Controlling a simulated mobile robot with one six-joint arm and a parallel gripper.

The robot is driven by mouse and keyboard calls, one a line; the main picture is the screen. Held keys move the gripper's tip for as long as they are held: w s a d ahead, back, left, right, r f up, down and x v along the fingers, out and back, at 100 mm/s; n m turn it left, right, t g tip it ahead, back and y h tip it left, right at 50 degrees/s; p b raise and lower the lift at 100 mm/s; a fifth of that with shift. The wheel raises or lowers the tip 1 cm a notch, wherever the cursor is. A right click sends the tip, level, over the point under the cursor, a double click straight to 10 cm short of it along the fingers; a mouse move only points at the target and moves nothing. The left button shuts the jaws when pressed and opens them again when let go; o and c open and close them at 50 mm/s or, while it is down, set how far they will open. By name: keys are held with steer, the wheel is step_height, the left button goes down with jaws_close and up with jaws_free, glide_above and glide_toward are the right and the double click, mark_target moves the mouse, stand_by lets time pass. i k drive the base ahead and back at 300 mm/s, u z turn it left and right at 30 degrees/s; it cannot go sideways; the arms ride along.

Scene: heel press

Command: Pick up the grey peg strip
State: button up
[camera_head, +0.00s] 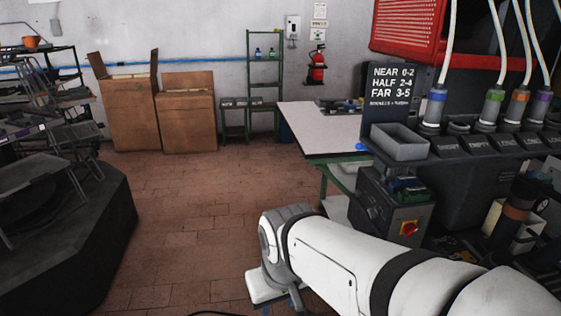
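I cannot make out a grey peg strip for certain in the head view. My arm reaches in from the lower right and bends downward near the bottom middle. My gripper is not in view, so what it holds cannot be seen. A white work table (325,138) stands right of centre, with small dark items (340,105) at its back that are too small to tell apart. An open grey bin (401,142) sits at the left end of a dark machine ledge. The bin looks empty.
A control box (395,208) with a red knob stands below the bin. Hoses with coloured rings rise from the ledge at right. Cardboard boxes (128,115) and a green shelf (264,85) line the back wall. Metal racks fill the left. The brick floor (200,195) between is clear.

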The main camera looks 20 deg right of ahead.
mark_target(391, 173)
steer(key=u, duration=0.6)
steer(key=i, duration=2.2)
steer(key=z, duration=3.35)
steer(key=i, duration=1)
steer(key=z, duration=0.05)
